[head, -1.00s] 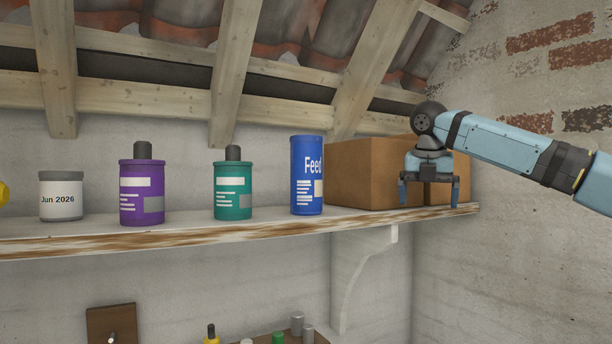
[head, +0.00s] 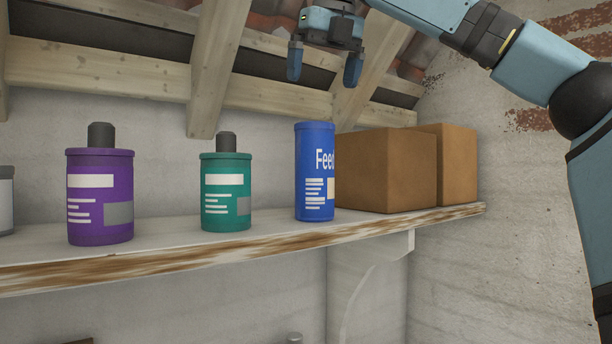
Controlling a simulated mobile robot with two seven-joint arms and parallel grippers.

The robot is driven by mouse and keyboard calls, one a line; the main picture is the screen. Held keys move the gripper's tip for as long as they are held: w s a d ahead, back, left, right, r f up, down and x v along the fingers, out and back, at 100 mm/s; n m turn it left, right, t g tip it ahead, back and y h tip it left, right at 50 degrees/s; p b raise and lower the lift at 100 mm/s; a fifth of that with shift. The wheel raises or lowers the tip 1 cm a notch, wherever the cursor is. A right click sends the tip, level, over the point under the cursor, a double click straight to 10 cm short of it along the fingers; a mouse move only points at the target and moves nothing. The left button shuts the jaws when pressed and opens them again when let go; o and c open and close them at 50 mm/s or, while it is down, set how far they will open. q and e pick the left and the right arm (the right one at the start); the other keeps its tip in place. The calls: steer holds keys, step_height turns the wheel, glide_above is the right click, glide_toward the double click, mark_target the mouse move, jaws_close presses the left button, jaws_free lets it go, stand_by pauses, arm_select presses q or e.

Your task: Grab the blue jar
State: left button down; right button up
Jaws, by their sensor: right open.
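The blue jar (head: 314,190) is a tall cylinder with a "Feed" label, standing upright on the white wooden shelf (head: 262,238). My right gripper (head: 324,76) is above the blue jar, fingers pointing down, open and empty. A clear gap lies between its fingertips and the jar's top. My left gripper is not in the head view.
Two cardboard boxes (head: 386,172) stand close at the jar's right. A teal jar (head: 226,196) and a purple jar (head: 100,210) with dark caps stand to the left, with gaps between them. Sloping roof beams (head: 219,70) run behind and above the shelf.

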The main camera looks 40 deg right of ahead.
mark_target(316, 129)
steer(key=f, duration=0.3)
steer(key=shift+s, duration=0.2)
steer(key=x, duration=0.7)
steer(key=shift+a+p, duration=0.3)
steer(key=shift+w+d+f, duration=0.25)
steer(key=shift+w+f, duration=0.25)
steer(key=shift+f, duration=0.1)
steer(key=shift+s+a+r, duration=0.15)
steer(key=shift+s, duration=0.05)
steer(key=c, duration=1.7)
